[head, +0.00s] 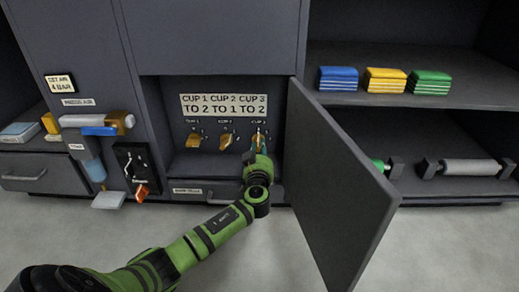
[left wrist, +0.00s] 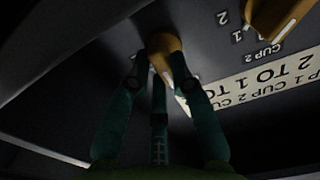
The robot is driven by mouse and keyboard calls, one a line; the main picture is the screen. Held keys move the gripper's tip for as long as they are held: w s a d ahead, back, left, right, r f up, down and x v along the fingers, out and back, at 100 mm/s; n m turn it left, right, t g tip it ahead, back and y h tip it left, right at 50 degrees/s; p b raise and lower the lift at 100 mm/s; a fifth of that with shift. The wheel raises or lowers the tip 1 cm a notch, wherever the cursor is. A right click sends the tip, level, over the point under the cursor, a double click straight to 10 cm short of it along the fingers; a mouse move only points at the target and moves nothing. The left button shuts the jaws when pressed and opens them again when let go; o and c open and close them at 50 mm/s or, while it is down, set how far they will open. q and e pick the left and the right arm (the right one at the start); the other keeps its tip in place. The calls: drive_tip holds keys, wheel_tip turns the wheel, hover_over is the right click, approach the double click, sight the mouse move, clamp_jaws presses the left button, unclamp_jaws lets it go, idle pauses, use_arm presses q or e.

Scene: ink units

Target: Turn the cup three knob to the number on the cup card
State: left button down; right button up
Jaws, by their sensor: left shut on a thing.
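The cup card (head: 224,104) hangs on the back wall of the open cabinet bay and reads "CUP 1 CUP 2 CUP 3" over "TO 2 TO 1 TO 2". It also shows upside down in the left wrist view (left wrist: 255,88). The cup three knob (head: 259,136) is brass-coloured, the rightmost in a row below the card; it also shows in the left wrist view (left wrist: 163,43). My left gripper (head: 257,149) is shut on this knob, its dark green fingers (left wrist: 158,66) on either side. The gripper hides part of the knob, and I cannot tell its setting. My right gripper is not in view.
The cup one knob (head: 194,139) and cup two knob (head: 226,141) sit left of my gripper. An open grey door (head: 335,190) stands close right of my forearm. Blue, yellow and green stacks (head: 385,80) lie on the right shelf. A bottle and dispenser hang left.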

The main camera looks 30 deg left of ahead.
use_arm(q)
drive_tip(key=shift+m, duration=0.4)
drive_tip(key=m, duration=0.3)
drive_tip(key=shift+f+m, duration=0.1)
drive_tip(key=shift+m, duration=0.3)
drive_tip(key=m+p, duration=0.1)
drive_tip(key=m, duration=0.3)
drive_tip(key=shift+m, duration=0.3)
drive_tip(key=m+p, duration=0.1)
drive_tip(key=m, duration=0.3)
drive_tip(key=shift+s+a, duration=0.1)
drive_tip(key=shift+a, duration=0.05)
drive_tip(key=shift+f+m+p, duration=0.1)
drive_tip(key=shift+m+p, duration=0.7)
drive_tip(key=shift+m, duration=1.7)
drive_tip(key=c, duration=1.1)
unclamp_jaws()
